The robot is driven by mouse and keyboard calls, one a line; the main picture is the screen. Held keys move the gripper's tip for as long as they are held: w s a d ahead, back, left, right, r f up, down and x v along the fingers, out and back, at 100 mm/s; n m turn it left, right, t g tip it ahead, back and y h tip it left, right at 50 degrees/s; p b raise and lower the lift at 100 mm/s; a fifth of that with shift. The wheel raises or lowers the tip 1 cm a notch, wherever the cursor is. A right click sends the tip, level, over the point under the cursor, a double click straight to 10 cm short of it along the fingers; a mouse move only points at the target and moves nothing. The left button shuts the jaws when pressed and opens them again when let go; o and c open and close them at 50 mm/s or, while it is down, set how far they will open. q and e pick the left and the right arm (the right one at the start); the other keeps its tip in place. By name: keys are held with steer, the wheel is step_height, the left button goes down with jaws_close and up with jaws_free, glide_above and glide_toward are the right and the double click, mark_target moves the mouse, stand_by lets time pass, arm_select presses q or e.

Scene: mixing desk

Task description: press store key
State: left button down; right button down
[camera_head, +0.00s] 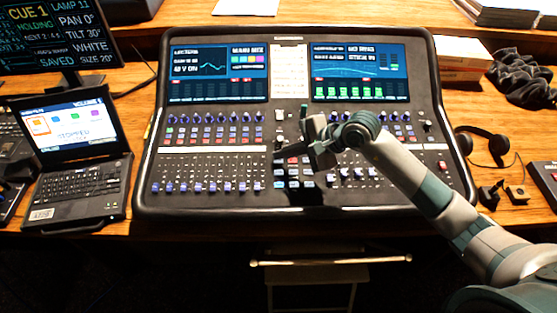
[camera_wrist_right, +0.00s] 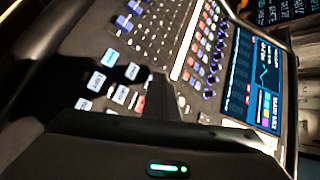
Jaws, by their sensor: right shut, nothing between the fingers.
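The mixing desk (camera_head: 206,146) lies on the table with both screens lit. Its centre key block (camera_head: 293,172) is partly hidden by my right gripper (camera_head: 296,147) and its shadow. In the right wrist view the keys show close up: a blue key (camera_wrist_right: 110,57), several white keys (camera_wrist_right: 96,81) and a red key (camera_wrist_right: 139,105). Their labels are too small to read, so I cannot tell which is the store key. My right gripper is shut and empty over the middle of the desk; whether it touches a key is unclear. My left gripper is out of view.
A laptop (camera_head: 80,185) and a cue monitor (camera_head: 55,40) stand to the left. Knobs and faders (camera_head: 210,186) cover the desk on both sides of the keys.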

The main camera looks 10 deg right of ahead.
steer(key=shift+f+b, duration=0.35)
steer(key=shift+b, duration=0.15)
stand_by(0.7)
steer(key=shift+r, duration=0.8)
steer(key=shift+r, duration=0.1)
stand_by(0.3)
steer(key=shift+s+a+r+p, duration=0.15)
steer(key=shift+r+p, duration=0.5)
steer(key=shift+r, duration=0.55)
steer(key=shift+s+d+r+p, duration=0.15)
steer(key=shift+r+p, duration=0.45)
steer(key=shift+r, duration=0.55)
